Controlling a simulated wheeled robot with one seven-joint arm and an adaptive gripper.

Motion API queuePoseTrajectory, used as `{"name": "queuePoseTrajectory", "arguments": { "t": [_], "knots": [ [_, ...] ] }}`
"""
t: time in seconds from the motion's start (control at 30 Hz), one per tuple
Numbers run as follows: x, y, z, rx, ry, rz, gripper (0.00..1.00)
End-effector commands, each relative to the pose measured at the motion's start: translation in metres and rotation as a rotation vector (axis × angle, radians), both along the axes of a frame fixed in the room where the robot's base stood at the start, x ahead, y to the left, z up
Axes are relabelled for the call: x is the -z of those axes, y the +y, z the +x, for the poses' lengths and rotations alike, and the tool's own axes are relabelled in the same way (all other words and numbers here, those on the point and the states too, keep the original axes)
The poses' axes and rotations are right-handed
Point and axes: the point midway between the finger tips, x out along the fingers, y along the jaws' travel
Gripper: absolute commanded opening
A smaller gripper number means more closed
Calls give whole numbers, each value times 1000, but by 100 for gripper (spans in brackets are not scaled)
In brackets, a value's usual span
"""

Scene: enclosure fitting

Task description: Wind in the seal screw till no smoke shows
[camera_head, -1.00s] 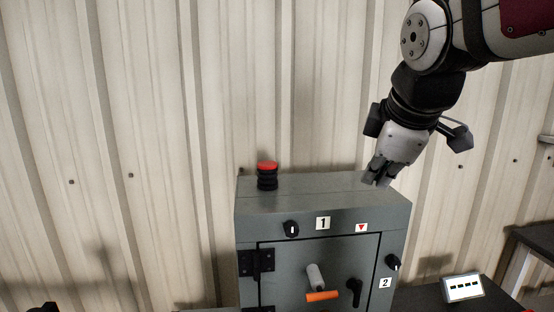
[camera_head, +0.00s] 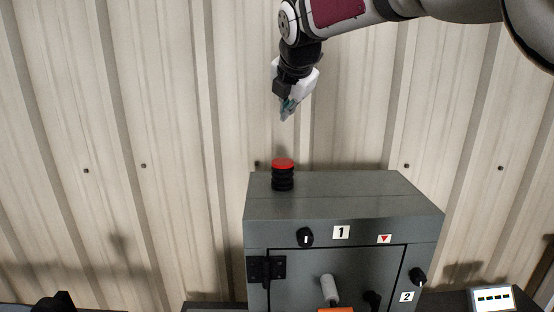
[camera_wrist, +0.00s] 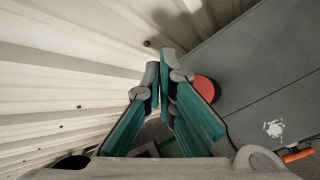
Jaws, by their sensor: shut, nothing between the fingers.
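A grey enclosure (camera_head: 330,190) stands below my arm; its top also shows in the wrist view (camera_wrist: 250,60). A black ribbed piece with a red cap (camera_head: 283,175) stands upright on the enclosure's top, near the left end. The red cap shows right of my fingers in the wrist view (camera_wrist: 206,89). I cannot tell which part is the seal screw. My gripper (camera_head: 287,114) is shut and empty, above the red cap and apart from it. Its teal-padded fingers meet in the wrist view (camera_wrist: 163,62). A white patch (camera_wrist: 273,128) shows on the enclosure; I cannot tell whether it is smoke.
A small display (camera_head: 493,298) stands at the right. A corrugated wall (camera_head: 180,120) rises behind. The enclosure's top is otherwise clear.

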Motion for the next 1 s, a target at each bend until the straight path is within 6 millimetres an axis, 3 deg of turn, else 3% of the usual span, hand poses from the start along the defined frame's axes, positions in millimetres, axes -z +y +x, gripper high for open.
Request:
{"name": "queuePoseTrajectory", "arguments": {
  "t": [0.47, 1.0],
  "knots": [
    [6, 0, 1, -1, -2, -1, 0],
    [72, 0, 1, -1, 0, -1, 0]
  ]
}}
